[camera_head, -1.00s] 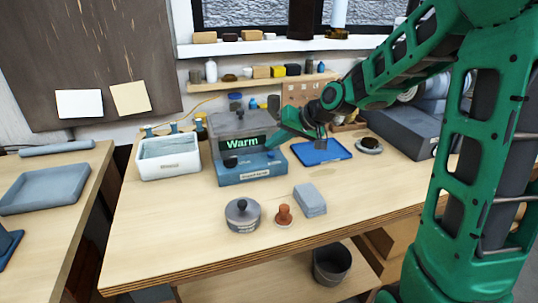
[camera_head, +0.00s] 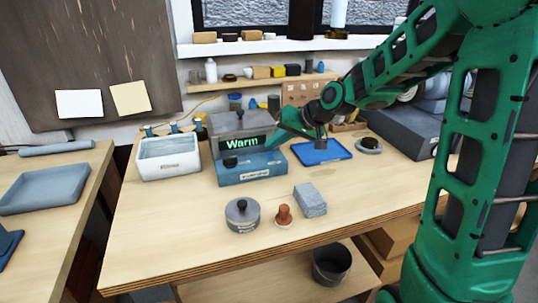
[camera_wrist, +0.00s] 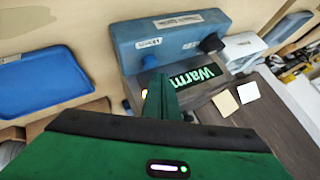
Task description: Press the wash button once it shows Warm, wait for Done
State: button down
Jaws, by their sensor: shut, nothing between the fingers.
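The wash unit (camera_head: 245,169) is a blue-and-grey box at the back of the bench. Its dark display (camera_head: 243,143) reads "Warm" in green, and the word also shows in the wrist view (camera_wrist: 190,79). A dark round knob (camera_wrist: 211,43) sticks out of the unit, and a small blue button (camera_wrist: 149,62) sits near my fingertips. My gripper (camera_head: 275,142) is shut and empty, close beside the display's right end. In the wrist view my shut fingers (camera_wrist: 161,80) point at the unit near the blue button. I cannot tell whether they touch it.
A white tub (camera_head: 168,157) stands left of the unit and a blue tray (camera_head: 321,153) lies to its right. A grey lidded pot (camera_head: 242,216), a reddish-brown stamp-like piece (camera_head: 284,214) and a grey block (camera_head: 310,200) stand in front. The front left of the bench is clear.

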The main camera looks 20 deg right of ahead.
aim_at(275, 158)
jog(key=shift+f, duration=0.15)
jog(key=shift+s+f, duration=0.1)
jog(key=shift+f, duration=0.15)
jog(key=shift+f, duration=0.45)
dwell(1.0)
dwell(0.3)
jog(key=shift+r, duration=0.9)
jog(key=shift+r, duration=0.1)
jog(key=shift+r, duration=2.4)
jog(key=shift+d, duration=0.1)
